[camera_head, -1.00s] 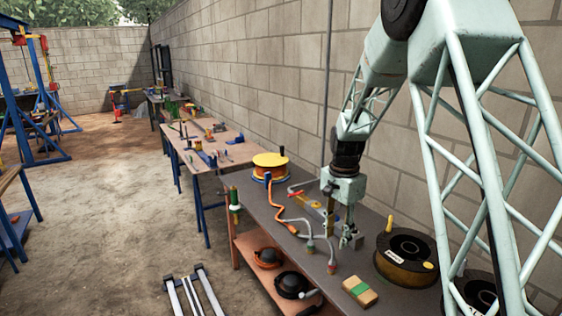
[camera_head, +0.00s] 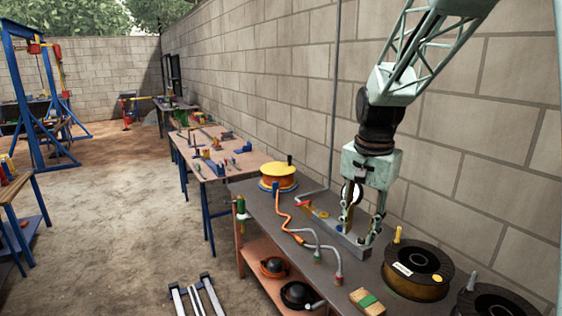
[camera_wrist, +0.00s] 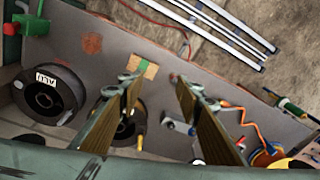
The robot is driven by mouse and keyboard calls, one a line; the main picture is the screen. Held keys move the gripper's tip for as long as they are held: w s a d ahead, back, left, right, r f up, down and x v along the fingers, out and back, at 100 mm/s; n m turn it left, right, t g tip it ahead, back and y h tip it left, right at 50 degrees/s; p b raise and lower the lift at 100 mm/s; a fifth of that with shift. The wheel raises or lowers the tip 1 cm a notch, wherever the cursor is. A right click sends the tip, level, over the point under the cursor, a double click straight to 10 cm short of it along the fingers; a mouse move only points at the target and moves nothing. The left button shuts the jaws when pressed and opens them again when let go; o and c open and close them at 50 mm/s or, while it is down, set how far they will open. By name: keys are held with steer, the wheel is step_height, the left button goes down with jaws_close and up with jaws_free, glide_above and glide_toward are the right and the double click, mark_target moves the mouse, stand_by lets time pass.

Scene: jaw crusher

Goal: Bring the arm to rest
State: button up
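My gripper (camera_head: 358,235) hangs from my pale green arm (camera_head: 375,165), pointing down over the grey workbench (camera_head: 260,212) against the wall. Its two fingers are spread apart in the head view. In the wrist view the gripper (camera_wrist: 154,78) also has a clear gap between its brown fingers, with nothing held between them. It is beside a grey metal bar on the bench in the head view; whether the fingertips touch anything there cannot be told.
A yellow-orange reel (camera_head: 278,178), orange cable (camera_head: 284,215), two dark spools (camera_head: 418,270) (camera_head: 485,305) and a wood block with a green band (camera_head: 367,301) lie on the bench. More tables (camera_head: 215,165) stand further back. The floor (camera_head: 130,225) at left is largely clear.

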steer(key=s+r+n, duration=0.2)
steer(key=s+r, duration=0.5)
steer(key=s, duration=0.3)
steer(key=s+r+n+t, duration=0.1)
steer(key=s+r+n, duration=0.1)
steer(key=s, duration=1.3)
steer(key=s+r+n+t, duration=0.1)
steer(key=s+n, duration=0.3)
steer(key=s, duration=1.1)
steer(key=shift+r+t, duration=0.4)
steer(key=shift+r, duration=0.3)
